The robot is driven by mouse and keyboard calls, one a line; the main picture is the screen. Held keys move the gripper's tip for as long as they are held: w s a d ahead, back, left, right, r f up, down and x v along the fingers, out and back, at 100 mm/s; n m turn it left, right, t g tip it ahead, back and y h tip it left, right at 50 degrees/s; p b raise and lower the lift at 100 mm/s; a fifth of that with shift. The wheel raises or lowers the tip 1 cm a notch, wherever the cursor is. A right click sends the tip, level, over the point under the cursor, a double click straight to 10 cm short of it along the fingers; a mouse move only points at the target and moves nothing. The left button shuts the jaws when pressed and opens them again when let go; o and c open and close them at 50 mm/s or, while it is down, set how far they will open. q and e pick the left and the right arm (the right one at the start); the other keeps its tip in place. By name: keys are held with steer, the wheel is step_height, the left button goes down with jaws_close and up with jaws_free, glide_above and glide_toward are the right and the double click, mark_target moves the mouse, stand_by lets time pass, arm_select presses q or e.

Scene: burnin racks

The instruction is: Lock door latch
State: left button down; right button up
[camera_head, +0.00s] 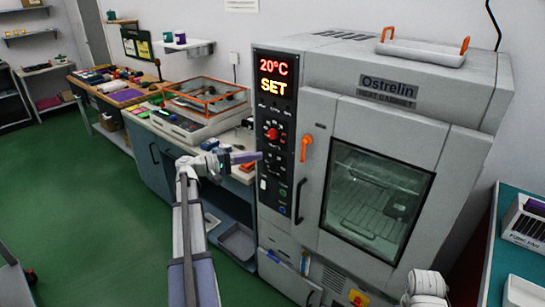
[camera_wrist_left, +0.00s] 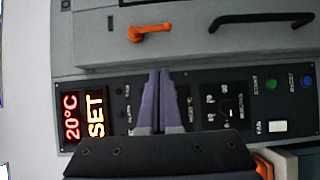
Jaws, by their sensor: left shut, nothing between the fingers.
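The oven door latch (camera_head: 305,147) is a small orange lever on the left edge of the grey oven's door, its free end pointing down. It also shows at the top of the left wrist view (camera_wrist_left: 151,32), where the picture is turned sideways. My left gripper (camera_head: 259,156) is shut and empty, its purple fingers in front of the black control panel, left of the latch and apart from it. In the left wrist view its fingertips (camera_wrist_left: 159,72) point toward the panel's edge below the latch. My right gripper is not in view.
The control panel (camera_head: 270,110) carries a red knob and a display reading 20°C SET. A black door handle (camera_head: 299,200) sits below the latch. The glass door (camera_head: 378,200) appears closed. A workbench (camera_head: 195,143) stands left of the oven, and green floor (camera_head: 90,220) lies open at left.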

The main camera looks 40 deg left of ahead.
arm_select(q)
steer(key=s+d+x, duration=0.1)
steer(key=d+x, duration=0.1)
steer(key=x, duration=1)
steer(key=shift+s, duration=0.45)
steer(key=shift+d, duration=0.2)
steer(key=shift+d+f+n+b, duration=0.15)
steer(key=shift+n+b, duration=0.15)
steer(key=shift+b, duration=0.25)
